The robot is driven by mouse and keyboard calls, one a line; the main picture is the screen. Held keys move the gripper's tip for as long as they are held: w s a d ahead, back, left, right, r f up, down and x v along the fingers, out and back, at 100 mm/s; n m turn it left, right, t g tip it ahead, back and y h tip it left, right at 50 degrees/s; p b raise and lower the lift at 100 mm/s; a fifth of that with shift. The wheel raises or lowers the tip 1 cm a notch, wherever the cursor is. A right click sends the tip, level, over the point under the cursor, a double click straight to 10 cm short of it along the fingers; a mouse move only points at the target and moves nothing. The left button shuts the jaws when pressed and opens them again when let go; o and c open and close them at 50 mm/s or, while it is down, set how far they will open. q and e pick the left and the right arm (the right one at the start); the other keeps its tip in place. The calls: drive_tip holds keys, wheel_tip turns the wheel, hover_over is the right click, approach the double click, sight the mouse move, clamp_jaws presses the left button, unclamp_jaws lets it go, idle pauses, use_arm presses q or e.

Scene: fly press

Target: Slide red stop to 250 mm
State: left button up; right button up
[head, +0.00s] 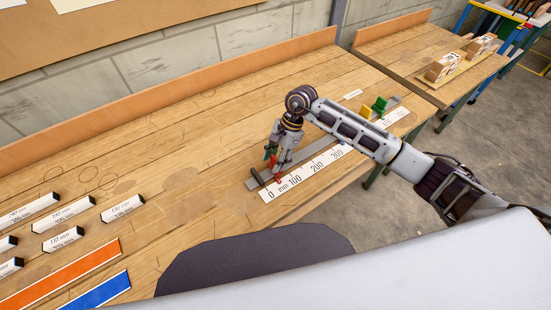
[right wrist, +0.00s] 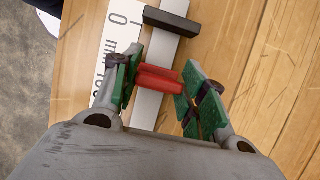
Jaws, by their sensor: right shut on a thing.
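The red stop (head: 277,181) sits on the pale metal rail (head: 321,160) of the measuring scale, a little past the 0 end and short of the 100 mark. It shows clearly in the right wrist view (right wrist: 159,78). My right gripper (head: 273,164) comes down over the rail, its green-padded fingers (right wrist: 158,84) on either side of the red stop, shut on it. My left gripper is not in view.
A dark end block (head: 257,177) lies across the rail at the 0 end. A yellow block (head: 366,112) and a green block (head: 379,104) stand near the far end. Labelled blocks (head: 64,214) and orange and blue strips (head: 95,293) lie at left.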

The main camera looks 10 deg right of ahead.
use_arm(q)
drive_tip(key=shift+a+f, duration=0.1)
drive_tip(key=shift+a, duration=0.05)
use_arm(e)
drive_tip(key=shift+d, duration=0.1)
clamp_jaws()
